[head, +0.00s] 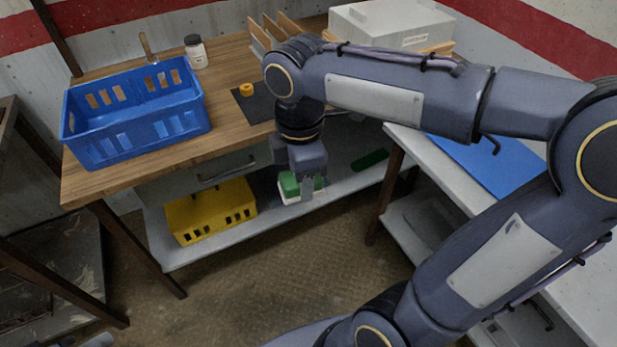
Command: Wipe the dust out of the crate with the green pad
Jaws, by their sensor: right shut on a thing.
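My right gripper (304,187) points down in front of the wooden bench, beside the lower shelf. It is shut on a block with a green top and a white underside, the green pad (288,186); the fingers hide part of it. A blue crate (140,140) with slotted walls stands on the left of the bench top, up and to the left of the gripper. A yellow crate (208,214) stands on the lower shelf, just left of the gripper and apart from it. I cannot make out dust in either crate. My left gripper is out of view.
The wooden bench (225,112) carries a white jar (196,51), a dark mat (258,104) with an orange ring (246,90), and a wooden rack (275,30). A flat green thing (370,160) lies on the lower shelf. A white side table (455,188) stands right.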

